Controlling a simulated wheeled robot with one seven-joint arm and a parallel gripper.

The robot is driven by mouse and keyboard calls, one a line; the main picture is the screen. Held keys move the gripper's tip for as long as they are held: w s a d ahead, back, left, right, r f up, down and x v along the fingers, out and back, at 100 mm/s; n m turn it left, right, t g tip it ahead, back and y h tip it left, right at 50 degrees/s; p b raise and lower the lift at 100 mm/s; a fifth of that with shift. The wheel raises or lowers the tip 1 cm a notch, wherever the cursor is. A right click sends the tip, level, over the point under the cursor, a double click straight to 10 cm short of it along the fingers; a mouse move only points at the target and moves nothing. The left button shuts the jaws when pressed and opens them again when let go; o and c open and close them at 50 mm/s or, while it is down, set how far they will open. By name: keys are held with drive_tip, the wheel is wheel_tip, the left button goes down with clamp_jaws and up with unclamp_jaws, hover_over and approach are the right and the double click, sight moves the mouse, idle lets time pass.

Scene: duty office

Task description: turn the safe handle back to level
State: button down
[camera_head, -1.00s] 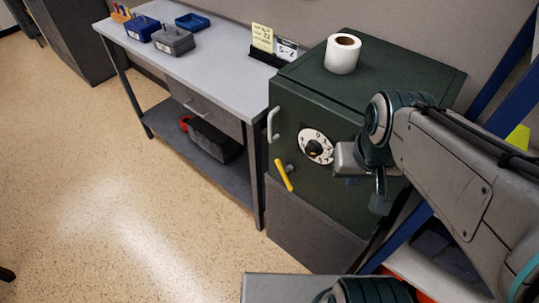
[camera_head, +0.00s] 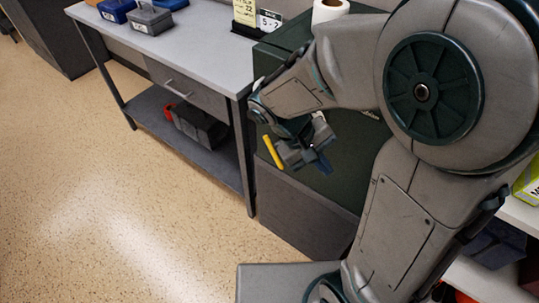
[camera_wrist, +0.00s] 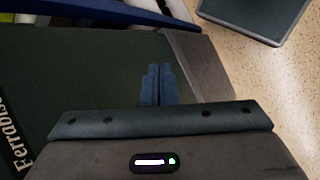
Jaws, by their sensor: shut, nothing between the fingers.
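The dark green safe (camera_head: 352,168) stands on a grey base at centre. Its yellow handle (camera_head: 272,151) shows at the left of the door, steeply tilted, its top to the left and its lower end to the right. My gripper (camera_head: 322,165) is in front of the door, just right of the handle in the picture; I cannot tell whether it touches it. The dial is hidden behind my arm. In the wrist view, my gripper (camera_wrist: 158,84) has its fingers together and empty, over the green safe (camera_wrist: 80,75) with part of its lettering. The handle is not seen there.
A grey workbench (camera_head: 190,48) with a drawer and lower shelf stands left of the safe. Blue and grey boxes (camera_head: 149,18) are on it. A white paper roll (camera_head: 329,11) stands on the safe. A shelf (camera_head: 497,280) is at right. The floor at left is clear.

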drive_tip(key=w+a+f+n+t+h+b, duration=0.2)
drive_tip(key=w+a+f+n+t+b, duration=0.1)
drive_tip(key=a+f+t, duration=0.4)
drive_tip(key=w+a+f+n+t+h+b, duration=0.3)
drive_tip(key=a+f+n+t+b, duration=0.3)
drive_tip(key=a+f, duration=0.8)
wheel_tip(320, 180, down, 2)
drive_tip(key=w+n+t, duration=0.1)
drive_tip(key=n+t, duration=0.1)
drive_tip(key=shift+a+f+n, duration=0.15)
drive_tip(key=shift+f+n, duration=0.05)
drive_tip(key=shift+n, duration=0.1)
drive_tip(key=w+d+r, duration=0.2)
drive_tip(key=w+d, duration=0.4)
drive_tip(key=d, duration=0.3)
drive_tip(key=shift+d, duration=0.35)
